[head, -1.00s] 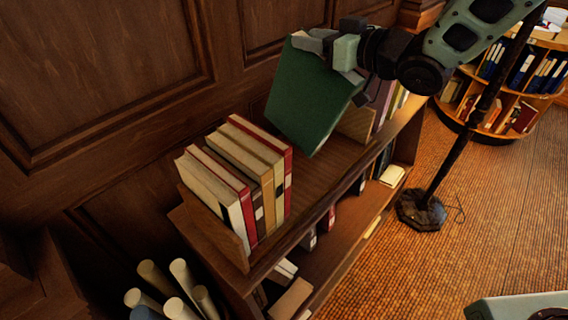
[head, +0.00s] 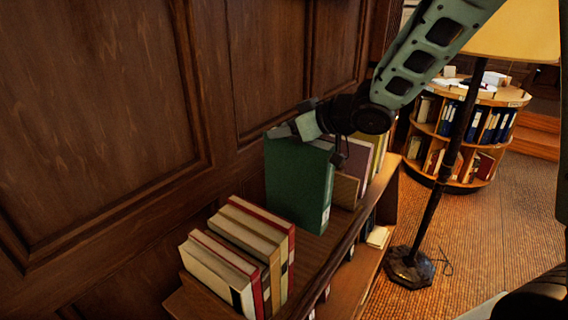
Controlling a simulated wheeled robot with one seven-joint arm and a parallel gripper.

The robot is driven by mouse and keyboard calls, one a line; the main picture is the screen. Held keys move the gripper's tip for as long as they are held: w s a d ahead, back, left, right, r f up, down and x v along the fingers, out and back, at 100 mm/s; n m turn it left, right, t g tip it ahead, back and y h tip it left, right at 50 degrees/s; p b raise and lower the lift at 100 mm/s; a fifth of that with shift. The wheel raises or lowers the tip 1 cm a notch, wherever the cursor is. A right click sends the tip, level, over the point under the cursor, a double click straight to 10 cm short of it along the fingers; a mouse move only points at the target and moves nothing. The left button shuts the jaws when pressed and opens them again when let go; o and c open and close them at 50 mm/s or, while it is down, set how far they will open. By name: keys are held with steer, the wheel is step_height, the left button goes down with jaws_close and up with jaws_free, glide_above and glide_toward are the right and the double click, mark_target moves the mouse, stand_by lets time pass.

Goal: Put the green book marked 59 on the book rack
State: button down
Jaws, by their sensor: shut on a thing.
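The green book (head: 298,185) is upright at the top of the low shelf unit, its lower edge at or just above the wooden top board; I cannot tell whether it touches. A small pale label shows low on its spine, but I cannot read a number. My gripper (head: 308,126) is shut on the book's top edge. The book rack (head: 312,252) holds a row of red, cream and tan books (head: 240,258) in front of the green book. More books (head: 375,152) stand behind it, beside a wooden divider (head: 345,190).
A dark wood-panelled wall (head: 100,110) runs along the left side. A floor lamp (head: 410,268) stands right of the shelf. A round bookcase (head: 470,130) with binders is farther back. Bare board lies between the front books and the green book.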

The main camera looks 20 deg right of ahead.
mark_target(320, 161)
steer(key=shift+f+p, duration=0.65)
steer(key=shift+f, duration=4.1)
steer(key=c, duration=0.9)
jaws_free()
steer(key=shift+s+d+r, duration=0.2)
steer(key=shift+s+d, duration=0.05)
steer(key=b+v, duration=0.3)
steer(key=v, duration=0.6)
steer(key=shift+s, duration=0.1)
steer(key=shift+b+v, duration=0.6)
steer(key=shift+v, duration=0.5)
